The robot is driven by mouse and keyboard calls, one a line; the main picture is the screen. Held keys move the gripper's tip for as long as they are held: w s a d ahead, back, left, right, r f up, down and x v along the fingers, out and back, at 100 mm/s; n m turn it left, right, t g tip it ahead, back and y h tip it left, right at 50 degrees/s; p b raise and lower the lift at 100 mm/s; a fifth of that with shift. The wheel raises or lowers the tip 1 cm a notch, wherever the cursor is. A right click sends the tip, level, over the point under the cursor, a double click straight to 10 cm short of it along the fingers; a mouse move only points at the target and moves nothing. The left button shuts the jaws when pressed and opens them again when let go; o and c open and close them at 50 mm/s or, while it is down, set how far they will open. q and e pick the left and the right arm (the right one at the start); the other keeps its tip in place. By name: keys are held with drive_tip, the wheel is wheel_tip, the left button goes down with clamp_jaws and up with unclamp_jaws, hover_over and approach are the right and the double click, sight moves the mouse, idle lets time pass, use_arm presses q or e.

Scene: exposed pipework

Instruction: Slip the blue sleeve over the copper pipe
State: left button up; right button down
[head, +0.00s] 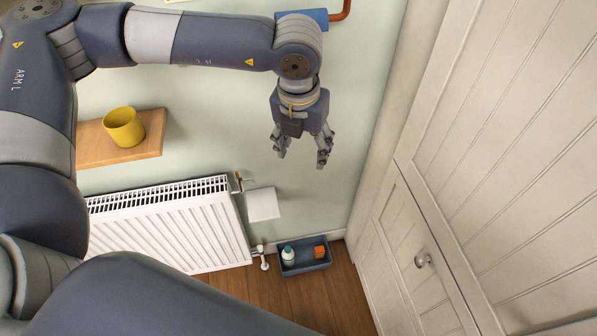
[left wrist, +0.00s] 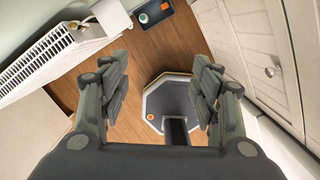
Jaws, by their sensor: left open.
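The blue sleeve (head: 305,18) is at the top of the head view, against the pale green wall. The copper pipe (head: 341,11) comes out at the sleeve's right end and bends upward, so the sleeve appears to sit around the pipe's end. My arm hides part of the sleeve, and how far it covers the pipe cannot be seen. My left gripper (head: 302,150) hangs below the sleeve, apart from it, open and empty, pointing down. In the left wrist view its open fingers (left wrist: 160,95) show only floor and my base between them. My right gripper is not in view.
A yellow pot (head: 124,127) stands on a wooden shelf (head: 90,145) at left. A white radiator (head: 170,230) is below, with a small white panel (head: 263,204) beside it. A dark crate (head: 306,266) stands on the floor. A tall white cupboard (head: 500,150) bounds the right.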

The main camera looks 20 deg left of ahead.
use_arm(q)
drive_tip(key=shift+s+a+f+m+h+b, duration=0.1)
drive_tip(key=shift+s+f+m+h+b, duration=0.2)
drive_tip(key=shift+f+m, duration=0.7)
drive_tip(key=shift+s+d+f+m+h+b, duration=0.15)
drive_tip(key=shift+s+f+m, duration=0.25)
drive_tip(key=shift+f+m, duration=0.55)
drive_tip(key=shift+s+a+f+m+h+b, duration=0.1)
drive_tip(key=shift+s+a+f+m+b, duration=0.2)
drive_tip(key=shift+f+m, duration=0.7)
drive_tip(key=shift+d+r+m, duration=0.2)
drive_tip(key=shift+r+m, duration=0.05)
